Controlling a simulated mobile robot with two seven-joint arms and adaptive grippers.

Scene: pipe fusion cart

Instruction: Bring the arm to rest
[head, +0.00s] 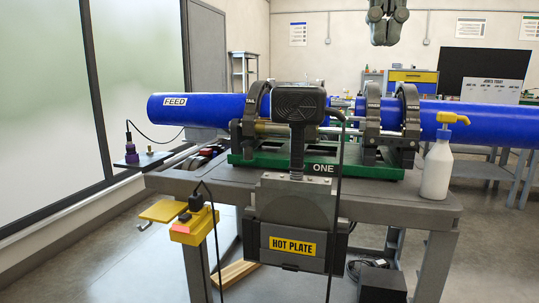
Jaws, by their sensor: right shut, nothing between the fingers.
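My right gripper (388,18) hangs at the top of the head view, right of the middle. It points down, its fingers are shut, and nothing shows between them. It appears in front of the back wall, above the pipe and apart from everything on the cart. The rest of its arm is cut off by the top edge. My left gripper is not in the picture.
The cart (420,198) carries a green clamp base (255,158) holding blue pipes (205,110). A hot plate (292,245) with an upright handle hangs at the front. Open space surrounds my gripper.

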